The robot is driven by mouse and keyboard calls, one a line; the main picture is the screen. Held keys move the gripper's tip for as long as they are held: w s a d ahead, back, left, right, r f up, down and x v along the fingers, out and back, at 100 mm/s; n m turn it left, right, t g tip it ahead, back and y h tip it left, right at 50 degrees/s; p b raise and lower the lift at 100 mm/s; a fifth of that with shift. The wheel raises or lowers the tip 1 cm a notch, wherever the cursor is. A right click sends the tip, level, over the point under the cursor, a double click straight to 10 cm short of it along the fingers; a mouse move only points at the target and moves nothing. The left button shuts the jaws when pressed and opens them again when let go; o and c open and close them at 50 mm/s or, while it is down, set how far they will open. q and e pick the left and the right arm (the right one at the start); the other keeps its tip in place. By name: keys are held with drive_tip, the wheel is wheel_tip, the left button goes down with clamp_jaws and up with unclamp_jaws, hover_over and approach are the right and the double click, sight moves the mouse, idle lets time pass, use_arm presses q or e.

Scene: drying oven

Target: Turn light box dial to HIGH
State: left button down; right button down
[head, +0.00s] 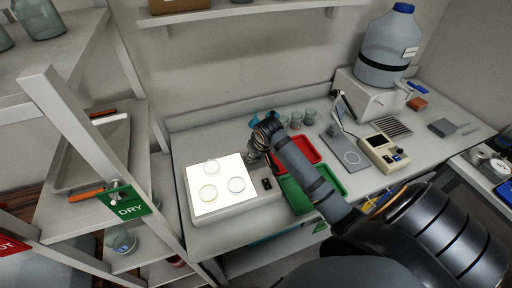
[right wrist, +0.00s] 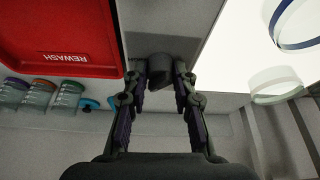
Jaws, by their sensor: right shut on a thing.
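The light box (head: 237,207) stands on the bench with its bright white panel lit and three round glass dishes on it. My right gripper (head: 254,157) is at the light box's far right corner. In the right wrist view my right gripper (right wrist: 163,82) is shut on the dark round dial (right wrist: 160,68), with one finger on each side of it. The dial is hidden behind the gripper in the head view. I cannot read any marking on it or tell its setting. My left gripper is out of view.
A red tray (head: 312,149) marked REWASH and a green tray (head: 334,176) lie right of the light box, under my right arm. Several small beakers (head: 309,117) stand behind them. A beige instrument (head: 382,152) stands further right. A shelf rack (head: 90,150) rises at left.

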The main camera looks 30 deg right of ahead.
drive_tip(key=m+p, duration=0.2)
drive_tip(key=m+h+p, duration=0.1)
drive_tip(key=p, duration=0.1)
drive_tip(key=m+h+p, duration=0.1)
drive_tip(key=m+p, duration=0.1)
drive_tip(key=shift+w+a+r+m+g+p, duration=0.1)
drive_tip(key=shift+a+r+m+g+p, duration=0.1)
drive_tip(key=shift+r+m+g+p, duration=0.15)
drive_tip(key=shift+w+f+m+g+h+p, duration=0.15)
drive_tip(key=shift+m+g+h+p, duration=0.25)
drive_tip(key=shift+m+p, duration=0.55)
drive_tip(key=shift+f+m+g+h+p, duration=0.1)
drive_tip(key=shift+m+g+h+p, duration=0.25)
drive_tip(key=shift+m, duration=0.75)
drive_tip(key=c, duration=1.1)
unclamp_jaws()
drive_tip(key=shift+f, duration=0.1)
drive_tip(key=shift+o, duration=0.2)
drive_tip(key=v, duration=1.2)
